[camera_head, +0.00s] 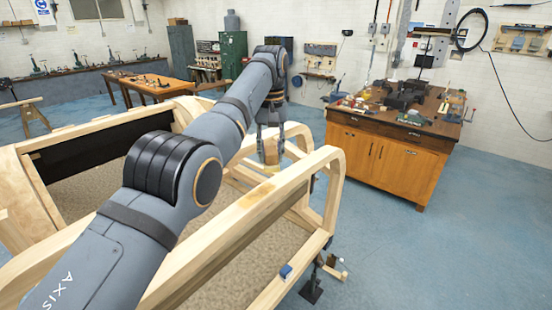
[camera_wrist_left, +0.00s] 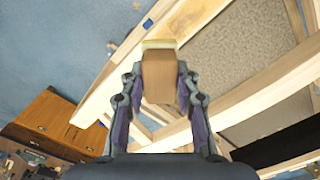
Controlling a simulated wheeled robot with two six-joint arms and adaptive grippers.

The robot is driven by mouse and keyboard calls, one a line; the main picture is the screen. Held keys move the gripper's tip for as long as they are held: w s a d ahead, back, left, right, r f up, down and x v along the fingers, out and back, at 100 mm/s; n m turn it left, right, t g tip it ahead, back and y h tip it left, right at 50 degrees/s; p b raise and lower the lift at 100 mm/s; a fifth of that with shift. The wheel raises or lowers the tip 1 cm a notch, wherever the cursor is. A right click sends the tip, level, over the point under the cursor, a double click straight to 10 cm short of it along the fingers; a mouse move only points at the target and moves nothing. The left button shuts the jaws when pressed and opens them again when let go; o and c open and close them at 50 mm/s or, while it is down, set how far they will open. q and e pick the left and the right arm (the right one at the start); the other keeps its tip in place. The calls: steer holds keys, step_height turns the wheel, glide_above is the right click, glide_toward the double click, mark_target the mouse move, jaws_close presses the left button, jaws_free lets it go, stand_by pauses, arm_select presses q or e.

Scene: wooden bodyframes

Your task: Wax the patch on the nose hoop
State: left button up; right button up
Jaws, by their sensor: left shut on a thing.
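The curved nose hoop (camera_head: 329,168) stands at the frame's right end. A slightly darker, amber patch (camera_head: 258,192) shows on the pale top rail, below and left of the block. The block looks apart from the rail, but the gap is hard to judge. My right gripper is out of view.
A second curved hoop (camera_head: 299,133) stands behind the first. A small blue piece (camera_head: 285,271) sits on the lower rail. A workbench with tools (camera_head: 392,157) stands at the right. Blue floor (camera_head: 440,250) is clear between bench and frame.

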arm_select(q)
steer(key=shift+w+d+r, duration=0.1)
steer(key=shift+w+r, duration=0.1)
steer(key=shift+r, duration=0.7)
steer(key=shift+s+r, duration=0.15)
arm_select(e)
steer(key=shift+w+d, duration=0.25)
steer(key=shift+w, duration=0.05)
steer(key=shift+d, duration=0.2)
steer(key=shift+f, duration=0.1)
